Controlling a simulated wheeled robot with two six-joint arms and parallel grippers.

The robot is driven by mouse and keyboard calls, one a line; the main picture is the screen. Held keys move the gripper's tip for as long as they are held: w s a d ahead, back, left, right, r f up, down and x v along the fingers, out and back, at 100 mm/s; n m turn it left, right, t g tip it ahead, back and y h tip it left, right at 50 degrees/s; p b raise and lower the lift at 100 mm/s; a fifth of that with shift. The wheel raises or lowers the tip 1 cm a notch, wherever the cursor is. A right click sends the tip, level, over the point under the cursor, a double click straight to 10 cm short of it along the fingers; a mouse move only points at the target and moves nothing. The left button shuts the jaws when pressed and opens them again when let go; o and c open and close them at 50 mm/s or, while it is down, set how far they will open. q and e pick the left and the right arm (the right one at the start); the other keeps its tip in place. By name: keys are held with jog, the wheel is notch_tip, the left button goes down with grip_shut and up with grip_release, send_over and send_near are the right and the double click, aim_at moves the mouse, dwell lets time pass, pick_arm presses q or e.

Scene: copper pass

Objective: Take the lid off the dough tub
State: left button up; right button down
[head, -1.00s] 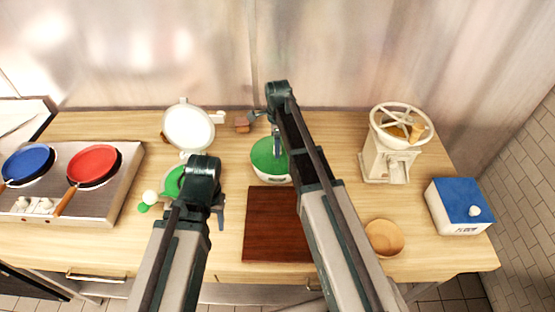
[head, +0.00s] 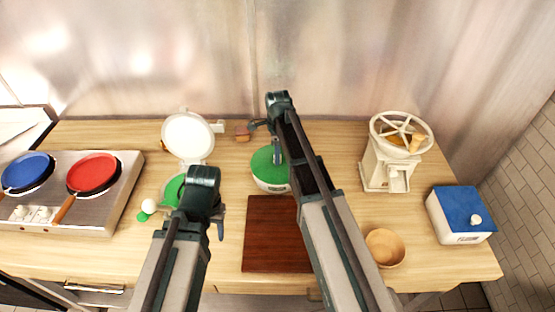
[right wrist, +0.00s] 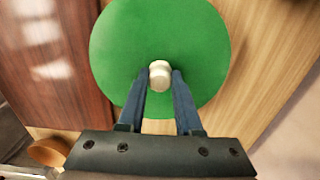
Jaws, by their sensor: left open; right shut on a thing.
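The dough tub (head: 271,186) is a round white tub near the middle of the counter. Its green lid (head: 266,163) sits on top and looks level. In the right wrist view the green lid (right wrist: 120,45) fills the middle, with a pale round knob (right wrist: 160,75) at its centre. My right gripper (right wrist: 159,84) is shut on this knob, its blue fingers on either side. In the head view my right gripper (head: 278,152) is over the lid and hides the knob. My left gripper (head: 221,222) is open and empty, left of the dark board.
A dark wooden board (head: 275,235) lies in front of the tub. A wooden bowl (head: 385,247), a mill (head: 388,165) and a blue-lidded flour box (head: 455,215) stand right. An open white press (head: 188,136) and a hob with red (head: 92,174) and blue (head: 27,172) pans are left.

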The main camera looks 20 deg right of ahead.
jog(key=shift+r, duration=0.15)
jog(key=shift+r+p, duration=0.6)
jog(key=shift+p, duration=0.1)
jog(key=r+p, duration=0.2)
jog(key=shift+s+a+r+p, duration=0.1)
jog(key=shift+s+r+p, duration=0.2)
jog(key=shift+s, duration=0.05)
jog(key=s+a, duration=0.3)
jog(key=s, duration=0.4)
jog(key=s+a, duration=0.3)
jog(key=s, duration=0.4)
jog(key=shift+a+r+p, duration=0.15)
jog(key=shift+r+p, duration=0.3)
